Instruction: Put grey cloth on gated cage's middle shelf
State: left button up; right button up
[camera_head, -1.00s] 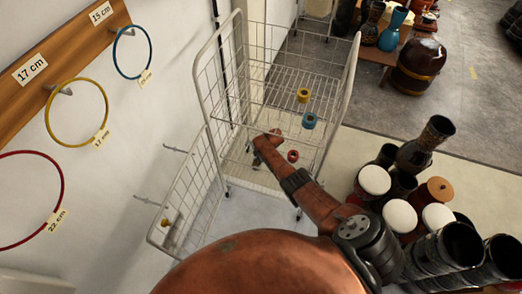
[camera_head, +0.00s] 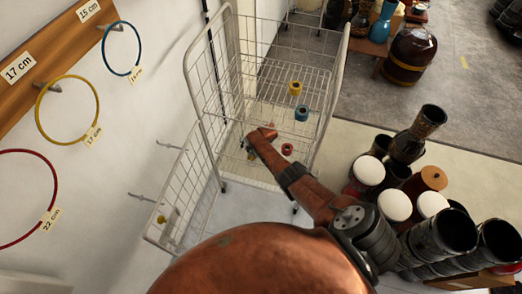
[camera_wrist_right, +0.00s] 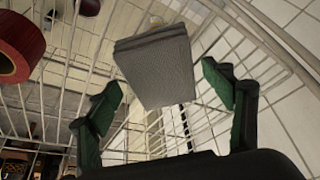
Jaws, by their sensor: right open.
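The grey cloth (camera_wrist_right: 154,66) is a folded block in the right wrist view, lying ahead of my right gripper (camera_wrist_right: 162,80). The gripper's green fingers are open, one on each side of the cloth's lower part, with no clear contact. I cannot tell what the cloth rests on. In the head view, the gated cage (camera_head: 283,22) is a white wire cage with its gate (camera_head: 180,185) swung open to the left. My right arm reaches into its lower part, below the wire shelf with the rolls. The arm hides the cloth there. My left gripper is not in view.
A yellow roll (camera_head: 295,88) and a blue roll (camera_head: 302,113) sit on a cage shelf. A red roll (camera_head: 287,149) is lower, close to my arm; it looms large in the wrist view (camera_wrist_right: 18,45). Drums (camera_head: 395,205) crowd the right. Wall hoops (camera_head: 68,110) hang left.

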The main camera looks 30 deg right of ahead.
jog(key=shift+r+p, duration=0.3)
jog(key=shift+r, duration=0.25)
jog(key=s+p, duration=0.3)
jog(key=s, duration=0.1)
jog(key=shift+a+r, duration=0.2)
jog(key=shift+r, duration=0.15)
jog(key=s, duration=0.2)
jog(key=s+p, duration=0.1)
jog(key=s, duration=0.1)
jog(key=s+p, duration=0.1)
jog(key=s, duration=0.2)
jog(key=shift+s+a+f, duration=0.1)
jog(key=shift+a+f, duration=0.05)
jog(key=shift+a, duration=0.1)
jog(key=shift+s, duration=0.6)
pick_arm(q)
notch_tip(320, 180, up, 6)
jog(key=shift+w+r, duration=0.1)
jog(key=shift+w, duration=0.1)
